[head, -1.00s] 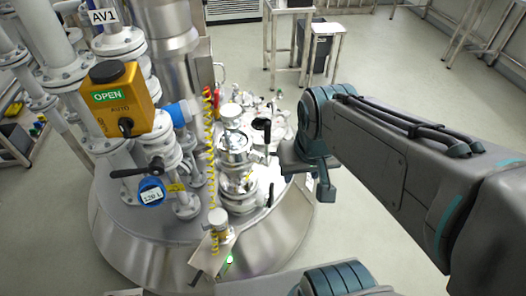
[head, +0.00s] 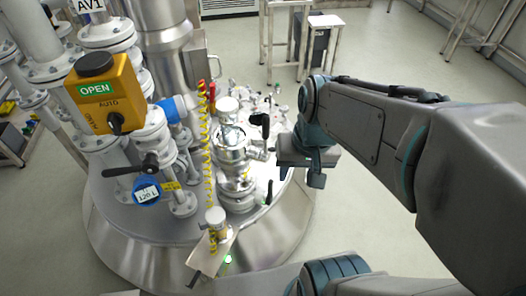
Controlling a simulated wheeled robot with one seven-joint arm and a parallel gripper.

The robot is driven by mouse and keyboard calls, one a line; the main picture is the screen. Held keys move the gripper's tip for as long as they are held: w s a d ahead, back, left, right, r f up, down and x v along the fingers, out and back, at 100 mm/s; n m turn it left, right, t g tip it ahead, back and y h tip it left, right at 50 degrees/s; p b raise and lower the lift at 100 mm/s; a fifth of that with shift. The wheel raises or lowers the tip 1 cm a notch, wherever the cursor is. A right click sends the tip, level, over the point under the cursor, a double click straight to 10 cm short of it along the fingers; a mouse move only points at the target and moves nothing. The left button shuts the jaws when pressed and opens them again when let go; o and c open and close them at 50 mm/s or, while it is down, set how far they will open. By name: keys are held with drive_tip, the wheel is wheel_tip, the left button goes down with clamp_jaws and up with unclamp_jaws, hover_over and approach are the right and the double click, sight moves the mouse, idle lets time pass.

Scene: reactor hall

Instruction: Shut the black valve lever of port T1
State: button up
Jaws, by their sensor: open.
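Several black levers show in the head view, and no T1 label is readable, so I cannot tell which belongs to T1. One black lever (head: 128,169) lies sideways on a pipe above a blue round cap marked 120 L. Another black lever (head: 269,191) stands upright right of the steel fitting (head: 233,158) on the vessel top. A black handle (head: 263,124) sits higher, behind that fitting. My gripper (head: 303,175) is open, right of the fitting and pointing down, apart from the levers as far as I can see. Its fingers are partly hidden.
The round steel vessel (head: 150,245) carries a yellow actuator (head: 105,95) reading OPEN and AUTO, grey pipes at left, and a coiled yellow cable (head: 208,150). A bracket (head: 212,252) with a green light is at the front. Steel tables stand behind; the floor at right is clear.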

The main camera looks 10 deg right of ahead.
wheel_tip(320, 180, down, 12)
drive_tip(key=w+m+g+y+b, duration=0.1)
drive_tip(key=m+g+y+b, duration=0.3)
drive_tip(key=b, duration=0.3)
drive_tip(key=m+t+y+b, duration=1)
drive_tip(key=m+t+b, duration=0.3)
drive_tip(key=m+b, duration=0.6)
approach(272, 183)
drive_tip(key=b+x, duration=0.1)
drive_tip(key=x, duration=0.2)
drive_tip(key=b+x, duration=0.1)
drive_tip(key=x, duration=0.3)
drive_tip(key=b+x, duration=0.1)
drive_tip(key=x, duration=0.2)
drive_tip(key=shift+w+a+f, duration=0.2)
drive_tip(key=shift+w+f, duration=0.05)
drive_tip(key=shift+w, duration=0.15)
clamp_jaws()
